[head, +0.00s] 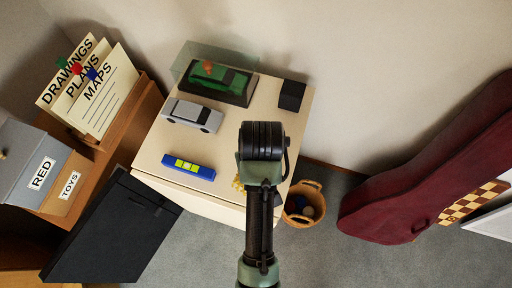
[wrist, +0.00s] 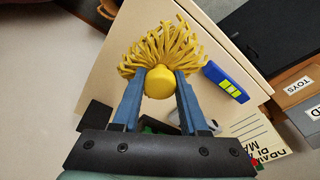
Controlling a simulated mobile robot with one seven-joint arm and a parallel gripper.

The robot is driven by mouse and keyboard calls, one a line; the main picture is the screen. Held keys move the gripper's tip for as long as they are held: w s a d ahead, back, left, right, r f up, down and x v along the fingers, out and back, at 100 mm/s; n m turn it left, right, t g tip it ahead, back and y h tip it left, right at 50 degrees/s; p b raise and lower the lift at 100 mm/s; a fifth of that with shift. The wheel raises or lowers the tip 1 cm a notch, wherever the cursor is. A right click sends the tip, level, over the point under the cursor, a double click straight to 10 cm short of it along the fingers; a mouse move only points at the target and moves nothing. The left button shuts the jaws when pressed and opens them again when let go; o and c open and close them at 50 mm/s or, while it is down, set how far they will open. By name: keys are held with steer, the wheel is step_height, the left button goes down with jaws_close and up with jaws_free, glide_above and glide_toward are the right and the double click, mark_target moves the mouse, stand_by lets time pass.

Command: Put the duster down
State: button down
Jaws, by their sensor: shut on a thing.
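The yellow duster (wrist: 162,52) has a round yellow end and a fan of yellow strands. My gripper (wrist: 160,84) has blue fingers shut on its round end in the wrist view. The strands point away from my gripper. In the head view only a little of the duster (head: 238,183) shows beside my arm, over the front right part of the cream cabinet top (head: 152,150); my arm hides the rest. I cannot tell whether the duster touches the top.
On the cabinet stand a blue spirit level (head: 188,167), a grey toy car (head: 192,114), a green car on a dark base (head: 216,82) and a black box (head: 292,95). A basket (head: 304,204) stands on the floor to the right. A black panel (head: 110,232) stands at the left.

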steer(key=shift+s+r+n, duration=0.15)
steer(key=shift+s+n, duration=0.15)
steer(key=shift+n, duration=0.7)
steer(key=shift+s, duration=0.1)
steer(key=shift+n, duration=0.3)
step_height(320, 180, down, 10)
steer(key=shift+r, duration=0.1)
steer(key=shift+f, duration=0.2)
steer(key=shift+c, duration=2.2)
jaws_free()
steer(key=shift+r, duration=0.1)
